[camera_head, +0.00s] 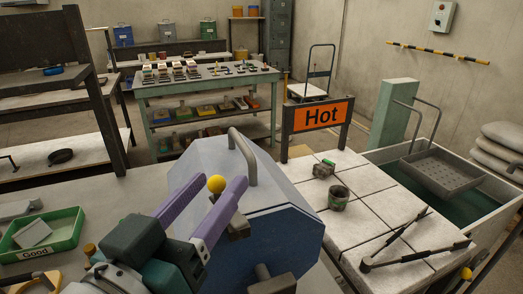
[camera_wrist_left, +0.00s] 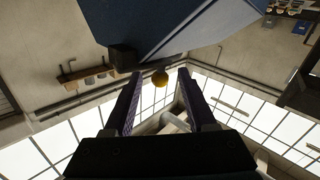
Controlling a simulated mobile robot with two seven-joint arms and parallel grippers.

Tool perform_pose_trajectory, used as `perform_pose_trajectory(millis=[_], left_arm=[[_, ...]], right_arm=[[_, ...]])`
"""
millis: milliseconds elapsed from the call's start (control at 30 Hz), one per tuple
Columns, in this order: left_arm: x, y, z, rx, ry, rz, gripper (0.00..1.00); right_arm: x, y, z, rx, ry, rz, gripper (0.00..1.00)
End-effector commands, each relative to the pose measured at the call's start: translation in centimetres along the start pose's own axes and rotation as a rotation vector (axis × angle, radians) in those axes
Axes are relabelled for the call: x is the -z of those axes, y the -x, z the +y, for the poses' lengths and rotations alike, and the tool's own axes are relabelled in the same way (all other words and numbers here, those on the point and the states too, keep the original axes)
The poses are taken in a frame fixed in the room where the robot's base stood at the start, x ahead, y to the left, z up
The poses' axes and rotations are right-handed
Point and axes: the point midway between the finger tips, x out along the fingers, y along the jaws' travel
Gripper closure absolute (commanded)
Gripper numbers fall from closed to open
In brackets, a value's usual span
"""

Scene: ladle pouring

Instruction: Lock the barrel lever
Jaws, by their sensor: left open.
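The barrel (camera_head: 262,240) is a large blue, many-sided drum with a pale top face and a grey bent handle. Its lever has a yellow ball knob (camera_head: 217,184) and a dark block (camera_head: 239,226) at the barrel's face. My left gripper (camera_head: 220,180) is open, with its two purple fingers on either side of the knob in the head view. In the left wrist view the knob (camera_wrist_left: 160,77) appears between the fingertips, and the barrel (camera_wrist_left: 170,22) fills the top. I cannot tell whether the fingers touch it. Most of the lever's rod is hidden. My right gripper is out of view.
An orange "Hot" sign (camera_head: 321,115) stands behind the barrel. A tiled bench (camera_head: 350,225) at right holds a small pot (camera_head: 339,198) and dark tongs (camera_head: 415,256). A green "Good" tray (camera_head: 66,231) lies at left. A water tank (camera_head: 485,205) is at far right.

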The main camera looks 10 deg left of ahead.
Motion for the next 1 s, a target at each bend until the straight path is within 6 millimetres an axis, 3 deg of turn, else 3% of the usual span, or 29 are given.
perform_pose_trajectory(millis=[133, 433, 933, 1000], left_arm=[[0.02, -1.26, 0.00, 0.000, -0.001, 0.000, 0.44], [-0.03, -1.49, 0.00, 0.000, -0.001, -0.001, 0.44], [-0.03, -1.46, -0.01, 0.000, -0.001, -0.001, 0.99], [-0.03, -1.46, -0.01, 0.000, -0.001, -0.001, 1.00]], right_arm=[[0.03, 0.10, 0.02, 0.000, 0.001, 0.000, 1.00], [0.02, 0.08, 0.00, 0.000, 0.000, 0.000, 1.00], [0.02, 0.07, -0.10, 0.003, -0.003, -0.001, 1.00], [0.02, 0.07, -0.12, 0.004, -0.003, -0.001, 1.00]])
